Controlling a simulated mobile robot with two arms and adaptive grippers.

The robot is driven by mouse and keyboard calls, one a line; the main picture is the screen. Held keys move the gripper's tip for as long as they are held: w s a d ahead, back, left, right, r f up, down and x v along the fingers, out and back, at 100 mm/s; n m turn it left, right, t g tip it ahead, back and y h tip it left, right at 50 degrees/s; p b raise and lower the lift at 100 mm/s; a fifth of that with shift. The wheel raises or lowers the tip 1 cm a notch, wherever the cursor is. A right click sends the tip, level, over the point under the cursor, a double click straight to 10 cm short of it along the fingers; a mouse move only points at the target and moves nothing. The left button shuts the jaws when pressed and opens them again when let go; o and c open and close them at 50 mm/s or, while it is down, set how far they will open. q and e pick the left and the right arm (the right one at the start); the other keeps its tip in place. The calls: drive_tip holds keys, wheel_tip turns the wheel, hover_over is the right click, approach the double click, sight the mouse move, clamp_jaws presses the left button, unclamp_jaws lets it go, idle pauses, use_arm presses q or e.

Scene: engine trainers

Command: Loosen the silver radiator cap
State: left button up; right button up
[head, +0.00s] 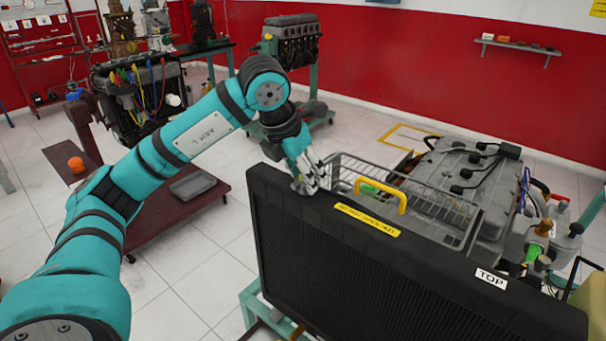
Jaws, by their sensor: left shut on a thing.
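The black radiator (370,270) stands upright in front of me, with a yellow label and a white "TOP" label on it. My left gripper (306,184) reaches down to the left end of the radiator's top edge. It is shut on the silver radiator cap (299,187), which shows only in part between and below the fingers. My right gripper is not in view.
A yellow handle (381,194) rises behind the radiator's top edge, close to the right of my left gripper. A wire basket (420,205) and a grey engine (460,180) lie behind it. A dark red cart (175,210) stands to the left.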

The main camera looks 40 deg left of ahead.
use_arm(q)
drive_tip(key=shift+n, duration=0.6)
drive_tip(key=o, duration=1.2)
drive_tip(key=shift+c, duration=0.2)
drive_tip(key=v, duration=1.2)
drive_tip(key=shift+d, duration=0.3)
drive_tip(key=shift+f, duration=0.1)
